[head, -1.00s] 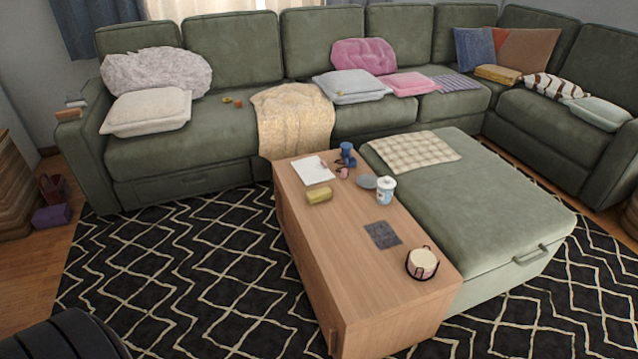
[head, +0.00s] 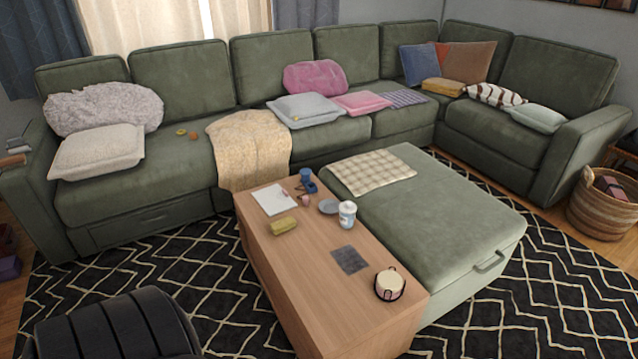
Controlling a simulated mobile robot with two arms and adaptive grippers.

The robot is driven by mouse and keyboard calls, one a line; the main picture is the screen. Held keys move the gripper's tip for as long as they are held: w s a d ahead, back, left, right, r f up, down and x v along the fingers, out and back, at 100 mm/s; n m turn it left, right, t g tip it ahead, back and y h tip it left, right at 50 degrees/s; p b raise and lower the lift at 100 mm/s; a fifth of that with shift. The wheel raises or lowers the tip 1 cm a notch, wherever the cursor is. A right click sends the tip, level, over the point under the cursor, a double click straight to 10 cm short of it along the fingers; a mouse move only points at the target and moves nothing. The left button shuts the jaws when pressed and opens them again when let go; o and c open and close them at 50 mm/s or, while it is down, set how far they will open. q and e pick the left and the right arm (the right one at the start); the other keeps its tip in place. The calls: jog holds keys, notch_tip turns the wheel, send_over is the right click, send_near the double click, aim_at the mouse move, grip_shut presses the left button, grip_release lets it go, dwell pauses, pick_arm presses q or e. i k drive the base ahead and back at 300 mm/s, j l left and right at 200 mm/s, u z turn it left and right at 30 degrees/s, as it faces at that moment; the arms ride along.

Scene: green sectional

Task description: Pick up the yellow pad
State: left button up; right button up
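A small yellow pad-like block (head: 283,226) lies on the wooden top of the long low table (head: 318,290), near its left edge. It is below the white sheet and apart from the things around it. A larger mustard-yellow folded pad or cushion (head: 444,87) lies on the right part of the green sofa, in front of the brown and blue pillows. I cannot tell from the picture which one is the yellow pad named. Neither of my grippers shows in the head view.
The table also carries a white sheet (head: 274,200), a blue cup (head: 306,175), a white lidded cup (head: 347,214), a dark square (head: 350,260) and a candle holder (head: 389,285). A green ottoman (head: 440,220) adjoins its right side. A dark ribbed object (head: 115,325) fills the lower left.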

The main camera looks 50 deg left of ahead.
aim_at(282, 225)
jog(key=j+z, duration=0.2)
jog(key=j, duration=0.3)
jog(key=j+z, duration=0.25)
jog(key=j, duration=0.2)
jog(key=k+j+z, duration=0.2)
jog(key=j, duration=0.3)
jog(key=j+z, duration=0.2)
jog(key=j, duration=0.3)
